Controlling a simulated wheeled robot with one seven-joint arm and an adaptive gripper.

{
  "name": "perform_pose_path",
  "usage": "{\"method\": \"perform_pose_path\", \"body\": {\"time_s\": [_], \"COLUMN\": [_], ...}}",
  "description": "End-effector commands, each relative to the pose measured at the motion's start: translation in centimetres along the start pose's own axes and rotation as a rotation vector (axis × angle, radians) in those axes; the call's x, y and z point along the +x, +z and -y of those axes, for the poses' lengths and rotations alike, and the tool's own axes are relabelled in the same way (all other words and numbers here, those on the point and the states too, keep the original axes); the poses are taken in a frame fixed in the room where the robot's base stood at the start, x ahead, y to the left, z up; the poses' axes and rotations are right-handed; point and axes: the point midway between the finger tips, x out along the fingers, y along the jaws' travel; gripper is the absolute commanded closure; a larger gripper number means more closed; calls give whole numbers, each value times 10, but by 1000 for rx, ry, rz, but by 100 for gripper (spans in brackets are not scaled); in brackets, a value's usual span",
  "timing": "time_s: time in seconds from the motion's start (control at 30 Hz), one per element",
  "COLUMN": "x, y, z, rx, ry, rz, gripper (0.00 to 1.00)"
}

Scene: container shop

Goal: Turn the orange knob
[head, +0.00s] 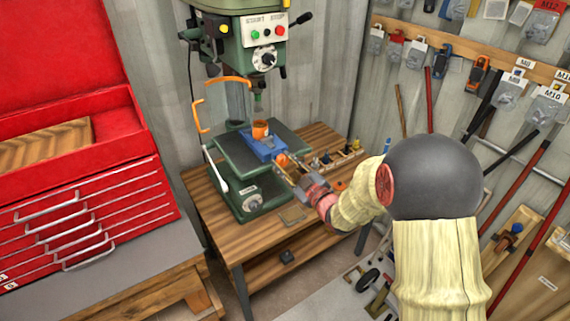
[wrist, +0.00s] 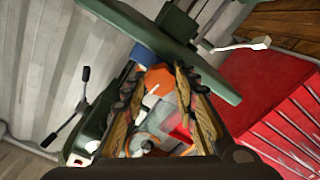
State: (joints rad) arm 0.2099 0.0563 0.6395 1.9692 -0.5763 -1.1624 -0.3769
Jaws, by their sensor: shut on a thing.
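The orange knob (head: 281,160) is at the near end of the blue vise (head: 263,145) on the drill press table. My gripper (head: 287,168) reaches it from the lower right and is shut on it. In the wrist view the knob (wrist: 158,78) shows between the two fingers of my gripper (wrist: 156,82), with a bit of the blue vise (wrist: 144,54) beyond it. The fingers hide part of the knob's sides.
The green drill press (head: 262,45) stands over the vise, with an orange cup-shaped thing (head: 260,129) on top of the vise. Small items stand in a wooden rack (head: 343,159) to the right on the wooden bench (head: 240,236). A red tool chest (head: 85,215) is at the left.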

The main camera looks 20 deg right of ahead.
Motion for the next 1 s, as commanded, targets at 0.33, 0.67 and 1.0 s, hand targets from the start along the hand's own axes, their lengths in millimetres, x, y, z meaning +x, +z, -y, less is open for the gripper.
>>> {"method": "perform_pose_path", "body": {"time_s": [0.33,0.67,1.0], "x": [0,0,0], "y": [1,0,1], "z": [0,-1,-1], "rx": [313,627,951], "ry": [-1,-1,-1], "rz": [1,1,2], "gripper": [97,97,97]}}
